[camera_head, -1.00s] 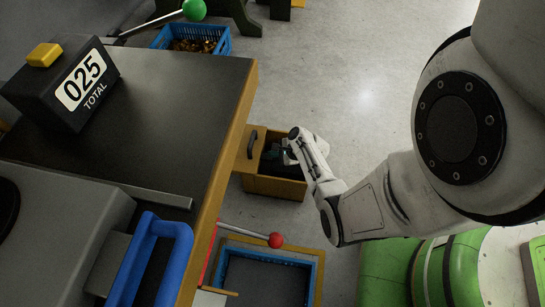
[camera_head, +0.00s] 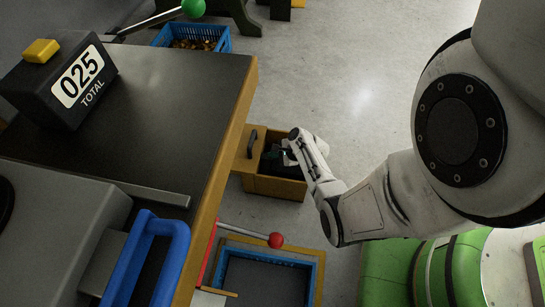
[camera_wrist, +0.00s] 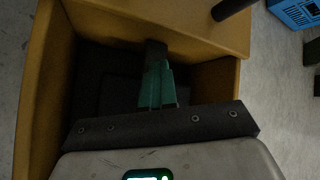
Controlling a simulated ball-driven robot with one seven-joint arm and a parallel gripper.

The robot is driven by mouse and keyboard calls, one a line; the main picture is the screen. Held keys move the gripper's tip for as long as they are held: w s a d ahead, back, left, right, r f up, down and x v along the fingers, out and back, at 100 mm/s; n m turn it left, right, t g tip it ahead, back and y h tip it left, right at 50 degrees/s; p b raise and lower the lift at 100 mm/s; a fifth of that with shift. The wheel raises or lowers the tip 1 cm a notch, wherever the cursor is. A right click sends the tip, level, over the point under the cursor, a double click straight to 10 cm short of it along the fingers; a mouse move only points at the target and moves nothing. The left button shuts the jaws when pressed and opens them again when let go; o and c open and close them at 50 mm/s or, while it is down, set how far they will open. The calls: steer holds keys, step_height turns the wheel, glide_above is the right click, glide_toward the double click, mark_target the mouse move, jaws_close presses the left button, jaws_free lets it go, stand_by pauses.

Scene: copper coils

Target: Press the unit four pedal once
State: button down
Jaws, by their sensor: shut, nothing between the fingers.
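I cannot make out any pedal marked as unit four in either view. My gripper reaches down over an open wooden drawer (camera_head: 275,187) beside the bench, in the head view, where the fingers are small and hard to see. In the wrist view my gripper (camera_wrist: 156,82) has its green fingers together, pointing into the dark inside of the drawer, with nothing seen between them. The drawer's yellow wall (camera_wrist: 45,75) surrounds the fingers. I cannot tell whether the fingertips touch anything.
A bench (camera_head: 150,110) carries a counter reading 025 (camera_head: 78,78) and a blue handle (camera_head: 152,258). A red-knobbed lever (camera_head: 275,240) sticks out near a blue-rimmed bin (camera_head: 318,282). A blue crate (camera_head: 215,40) stands farther back. Grey floor (camera_head: 350,90) to the right is clear.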

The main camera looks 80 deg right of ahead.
mark_target(274, 159)
steer(key=shift+s+a+f+b, duration=0.15)
steer(key=shift+s+f+b, duration=0.15)
steer(key=shift+f, duration=0.4)
steer(key=shift+r, duration=0.1)
steer(key=shift+r+p, duration=1)
steer(key=shift+p, duration=0.2)
steer(key=shift+w+r, duration=0.1)
steer(key=shift+r, duration=0.35)
step_height(274, 159, up, 5)
steer(key=p, duration=0.5)
steer(key=shift+w, duration=0.1)
steer(key=shift+f, duration=0.1)
